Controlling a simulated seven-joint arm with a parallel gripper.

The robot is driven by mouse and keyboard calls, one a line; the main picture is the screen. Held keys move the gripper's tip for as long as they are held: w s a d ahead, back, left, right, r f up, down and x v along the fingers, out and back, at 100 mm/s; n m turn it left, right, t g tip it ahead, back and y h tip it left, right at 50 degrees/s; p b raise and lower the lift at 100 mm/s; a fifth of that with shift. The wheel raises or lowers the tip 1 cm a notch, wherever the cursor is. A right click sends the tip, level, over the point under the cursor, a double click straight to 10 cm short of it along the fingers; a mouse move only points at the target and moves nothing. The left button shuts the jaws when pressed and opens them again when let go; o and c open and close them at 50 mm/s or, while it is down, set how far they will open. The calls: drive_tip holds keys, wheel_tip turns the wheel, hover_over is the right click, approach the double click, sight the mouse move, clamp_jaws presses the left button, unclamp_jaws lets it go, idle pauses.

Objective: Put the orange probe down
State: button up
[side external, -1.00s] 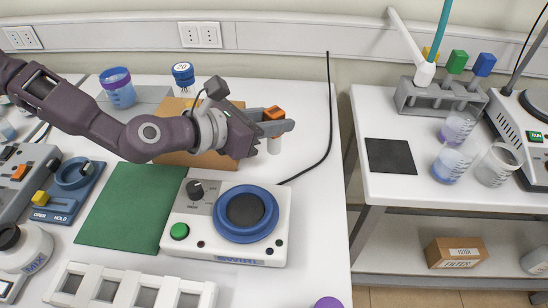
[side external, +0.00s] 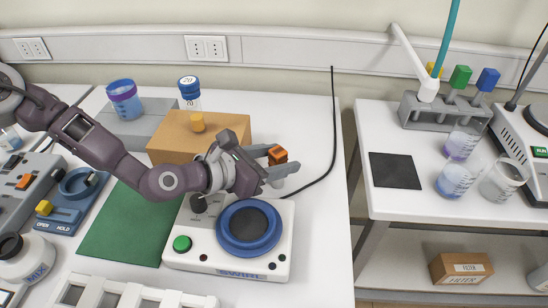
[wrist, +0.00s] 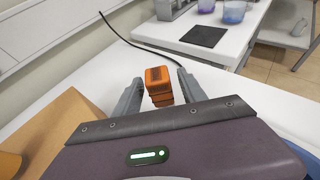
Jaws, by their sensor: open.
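The orange probe (side external: 277,155) is low over the white table behind the stirrer-like device with the blue round plate. Its lower part is hidden by my gripper, so I cannot tell whether it touches the table. My gripper (side external: 282,165) is open around the probe. In the wrist view the orange probe (wrist: 158,77) stands between the two grey fingers of my gripper (wrist: 159,80), with a narrow gap on each side.
The blue-plate device (side external: 185,258) is in front. A black cable (side external: 334,120) runs along the right. The table between cable and block is clear.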

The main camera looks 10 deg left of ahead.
drive_tip(key=v, duration=1.2)
drive_tip(key=shift+r, duration=0.1)
drive_tip(key=shift+s+a+r+m, duration=0.15)
drive_tip(key=shift+r+m, duration=0.05)
drive_tip(key=shift+m, duration=0.7)
drive_tip(key=a+m, duration=0.1)
drive_tip(key=m, duration=0.1)
drive_tip(key=s+a+r+m+g+y, duration=0.1)
drive_tip(key=a+m, duration=0.1)
drive_tip(key=m, duration=0.1)
drive_tip(key=a+m+g+y, duration=0.1)
drive_tip(key=m, duration=0.2)
drive_tip(key=shift+s+a+r, duration=0.25)
drive_tip(key=shift+s+a, duration=0.05)
drive_tip(key=shift+s, duration=0.1)
drive_tip(key=s+a+r+m+y, duration=0.45)
drive_tip(key=s+a+m, duration=0.2)
drive_tip(key=a, duration=0.35)
drive_tip(key=s+a+r+m+y, duration=0.3)
drive_tip(key=s+a+r+m, duration=0.3)
drive_tip(key=a, duration=0.4)
drive_tip(key=s+a+m+g, duration=0.2)
drive_tip(key=s+a+m, duration=0.2)
drive_tip(key=s, duration=0.6)
drive_tip(key=shift+r+m, duration=0.3)
drive_tip(key=shift+m, duration=0.05)
